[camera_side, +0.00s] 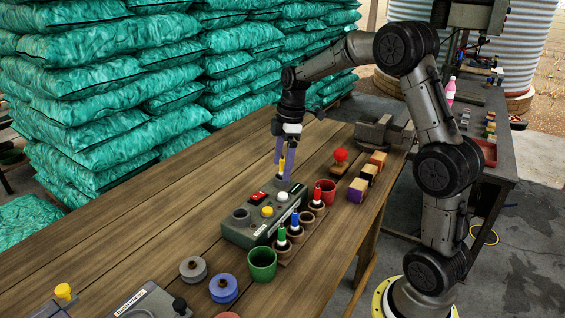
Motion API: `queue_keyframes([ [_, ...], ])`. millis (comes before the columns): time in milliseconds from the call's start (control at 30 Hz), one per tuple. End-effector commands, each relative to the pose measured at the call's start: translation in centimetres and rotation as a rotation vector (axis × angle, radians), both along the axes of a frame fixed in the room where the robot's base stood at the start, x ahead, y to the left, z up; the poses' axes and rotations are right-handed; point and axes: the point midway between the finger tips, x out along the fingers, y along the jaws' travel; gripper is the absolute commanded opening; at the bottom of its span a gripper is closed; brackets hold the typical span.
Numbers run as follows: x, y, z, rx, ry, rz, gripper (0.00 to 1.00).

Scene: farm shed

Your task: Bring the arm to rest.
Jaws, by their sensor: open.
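My gripper (283,163) points down above the far end of a grey-green box (247,236) on the wooden table. Its two purple fingers are apart. A yellow upright piece (282,166) stands at the box's far end and shows between or just behind the fingers; I cannot tell whether they touch it. My arm reaches in from the right, bent at the elbow, with its base at the lower right.
Beside the box are a rack (297,243) with coloured pegs, a green cup (262,264), a red cup (326,192), a red ball-topped piece (340,156) and wooden blocks (357,190). A vise (383,133) sits behind. The table's left (130,220) is clear.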

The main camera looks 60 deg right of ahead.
Motion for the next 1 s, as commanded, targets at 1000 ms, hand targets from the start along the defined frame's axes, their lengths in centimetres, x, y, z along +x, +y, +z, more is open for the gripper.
queue_keyframes([
  [1000, 0.1, 0.0, 6.0, -0.001, -0.002, 0.0, 0.9],
])
